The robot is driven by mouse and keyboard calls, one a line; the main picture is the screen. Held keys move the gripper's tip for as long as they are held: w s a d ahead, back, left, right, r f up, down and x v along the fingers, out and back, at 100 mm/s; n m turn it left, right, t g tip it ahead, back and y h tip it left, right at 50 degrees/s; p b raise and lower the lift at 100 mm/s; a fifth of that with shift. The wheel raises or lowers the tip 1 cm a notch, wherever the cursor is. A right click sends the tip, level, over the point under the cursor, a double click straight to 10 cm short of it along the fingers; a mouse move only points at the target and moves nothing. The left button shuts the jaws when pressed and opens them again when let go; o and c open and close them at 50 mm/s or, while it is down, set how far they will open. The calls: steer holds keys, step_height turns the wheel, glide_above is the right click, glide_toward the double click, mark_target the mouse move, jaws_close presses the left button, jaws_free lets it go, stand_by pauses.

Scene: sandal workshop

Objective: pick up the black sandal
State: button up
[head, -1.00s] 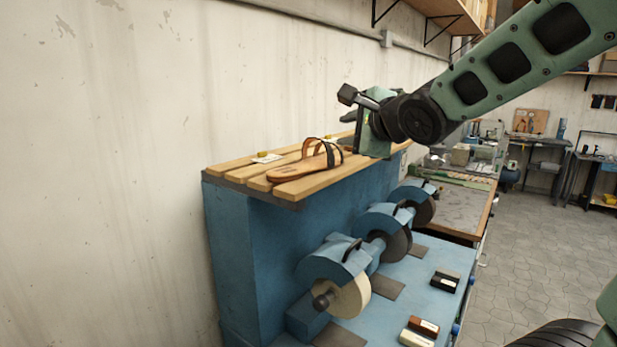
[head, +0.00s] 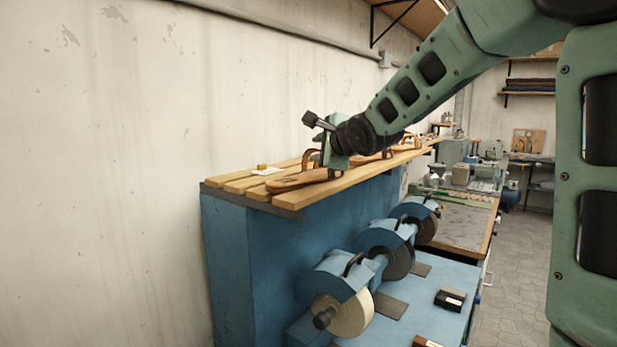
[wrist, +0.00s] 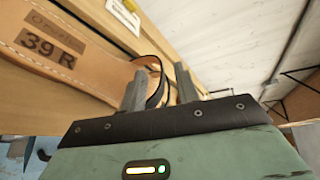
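My gripper (head: 328,158) is at the strap, just above the shelf. In the wrist view my gripper (wrist: 159,86) has its two fingers apart, one on each side of the strap. I cannot tell whether either finger touches it. In the head view my gripper hides part of the strap.
More sandals (head: 374,157) stand farther along the slatted shelf (head: 240,187), beyond my gripper. A white card (head: 268,171) with a yellow piece lies near the wall. Below are grinding wheels (head: 346,313) on a blue bench. The wall runs close along the left.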

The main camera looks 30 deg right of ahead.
mark_target(314, 175)
steer(key=shift+x, duration=1.15)
jaws_close()
steer(key=shift+r, duration=0.1)
step_height(314, 175, up, 10)
steer(key=p, duration=0.5)
